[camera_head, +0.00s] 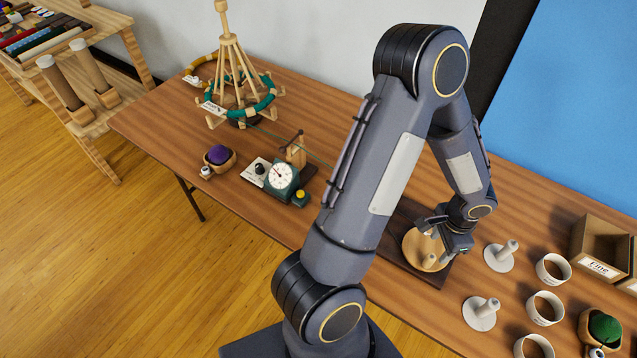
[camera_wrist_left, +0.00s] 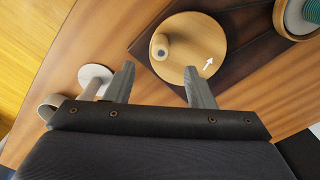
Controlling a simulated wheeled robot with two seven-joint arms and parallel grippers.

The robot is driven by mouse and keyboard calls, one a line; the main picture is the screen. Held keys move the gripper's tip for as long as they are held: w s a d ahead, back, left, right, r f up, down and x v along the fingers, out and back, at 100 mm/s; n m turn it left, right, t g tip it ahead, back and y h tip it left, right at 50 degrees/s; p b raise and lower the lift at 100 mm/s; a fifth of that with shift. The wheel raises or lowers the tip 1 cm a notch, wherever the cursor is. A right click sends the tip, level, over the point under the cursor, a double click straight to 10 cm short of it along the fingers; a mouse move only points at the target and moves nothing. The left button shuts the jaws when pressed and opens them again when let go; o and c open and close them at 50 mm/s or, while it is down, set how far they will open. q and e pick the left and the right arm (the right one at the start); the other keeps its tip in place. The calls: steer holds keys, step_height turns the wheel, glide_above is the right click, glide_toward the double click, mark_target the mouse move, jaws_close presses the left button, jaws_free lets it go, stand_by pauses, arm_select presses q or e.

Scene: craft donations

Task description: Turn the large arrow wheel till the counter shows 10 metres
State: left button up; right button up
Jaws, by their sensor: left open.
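The large wooden arrow wheel (camera_head: 412,249) lies flat on a dark board, partly covered by my left gripper (camera_head: 447,247) in the head view. In the left wrist view the wheel (camera_wrist_left: 190,75) shows an upright wooden peg near its rim and a white arrow on its face. My left gripper (camera_wrist_left: 159,78) is open; its fingertips point at the wheel's near edge, with the peg ahead of and between them, not gripped. The counter (camera_head: 281,176) is a white round dial on a green housing; its reading is too small to tell. My right gripper is not in view.
A wooden yarn swift (camera_head: 230,65) holds a green skein, with a thread running past the counter behind my arm. A purple pincushion (camera_head: 218,155) stands left. White peg stands (camera_head: 500,256), several rings (camera_head: 553,269) and a wooden box (camera_head: 600,247) are right of the wheel.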

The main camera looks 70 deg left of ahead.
mark_target(432, 257)
arm_select(q)
steer(key=shift+s+a+f+b, duration=0.1)
steer(key=shift+f+b, duration=0.4)
steer(key=shift+f, duration=0.15)
step_height(432, 257, down, 8)
steer(key=b, duration=0.5)
steer(key=shift+r, duration=0.15)
